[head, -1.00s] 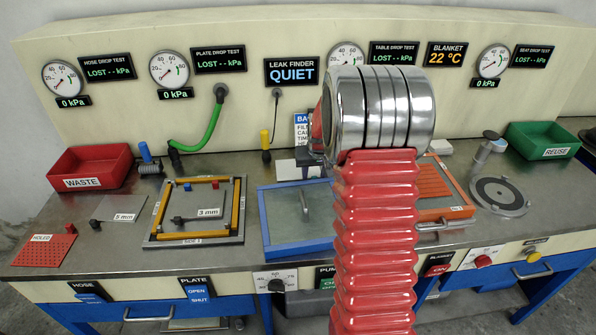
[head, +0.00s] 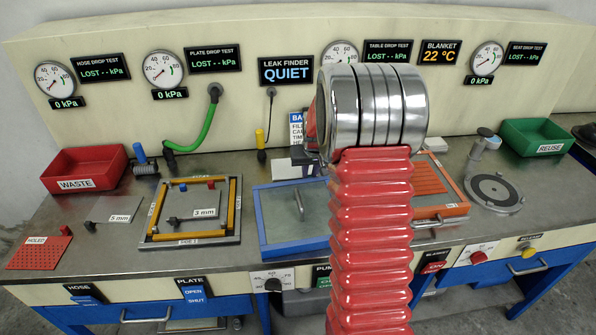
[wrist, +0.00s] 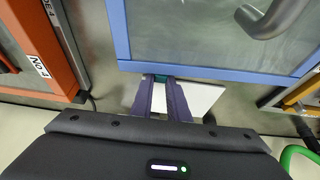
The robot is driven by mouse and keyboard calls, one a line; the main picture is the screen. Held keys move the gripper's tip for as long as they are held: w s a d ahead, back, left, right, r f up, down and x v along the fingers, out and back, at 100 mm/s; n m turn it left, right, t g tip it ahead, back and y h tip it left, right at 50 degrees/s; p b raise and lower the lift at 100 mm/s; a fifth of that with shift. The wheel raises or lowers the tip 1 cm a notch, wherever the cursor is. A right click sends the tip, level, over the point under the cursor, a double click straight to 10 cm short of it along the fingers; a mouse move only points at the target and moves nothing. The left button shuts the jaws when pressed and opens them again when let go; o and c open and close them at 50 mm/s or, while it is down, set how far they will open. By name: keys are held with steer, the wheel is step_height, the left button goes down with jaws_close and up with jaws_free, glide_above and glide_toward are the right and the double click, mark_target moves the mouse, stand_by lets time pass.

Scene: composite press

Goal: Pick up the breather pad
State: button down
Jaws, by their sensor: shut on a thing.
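The breather pad appears to be the flat white sheet (wrist: 201,97) in the wrist view, and it also shows behind the blue frame in the head view (head: 285,169). My gripper (wrist: 160,78) has its two dark fingers close together over the sheet, with white showing on both sides and a bit of teal between the tips. It is shut on the pad. In the head view my red arm hides most of my gripper. I cannot tell whether the pad is clear of the bench.
A blue-framed glass lid (head: 292,246) with a handle lies just in front of the pad. An orange frame (head: 450,211) is to its right, a yellow-barred frame (head: 190,241) to its left. Red WASTE (head: 85,185) and green REUSE (head: 540,152) bins stand at the ends.

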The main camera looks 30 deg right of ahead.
step_height(320, 180, up, 10)
stand_by(0.6)
steer(key=shift+s, duration=0.1)
stand_by(1.1)
